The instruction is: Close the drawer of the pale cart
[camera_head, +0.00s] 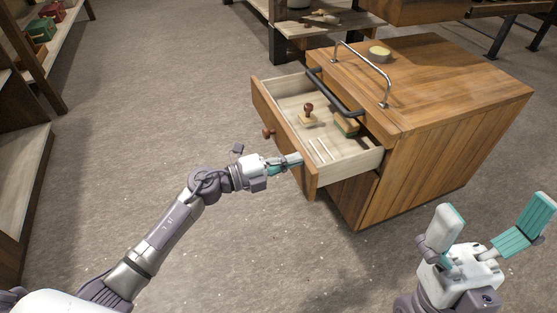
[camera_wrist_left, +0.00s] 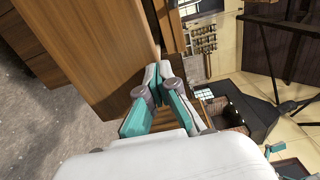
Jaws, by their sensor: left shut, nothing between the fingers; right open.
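The wooden cart (camera_head: 450,130) stands right of centre in the head view. Its drawer (camera_head: 310,168) is pulled well out to the left, with a pale inside and a round knob (camera_head: 268,133) on its front. In the drawer lie a stamp with a brown handle (camera_head: 308,112) and a block (camera_head: 346,125). My left gripper (camera_head: 298,160) is shut and empty, at the drawer front near its lower corner; I cannot tell whether it touches. In the left wrist view its fingers (camera_wrist_left: 160,88) are beside the wooden panel (camera_wrist_left: 95,45). My right gripper (camera_head: 490,232) is open and empty, in front of the cart.
A metal rail (camera_head: 362,62) and a small round dish (camera_head: 379,54) are on the cart top, and a dark bar (camera_head: 333,92) spans above the drawer. Shelves (camera_head: 45,50) stand at the left, another (camera_head: 310,40) behind. The floor (camera_head: 170,110) left of the drawer is clear.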

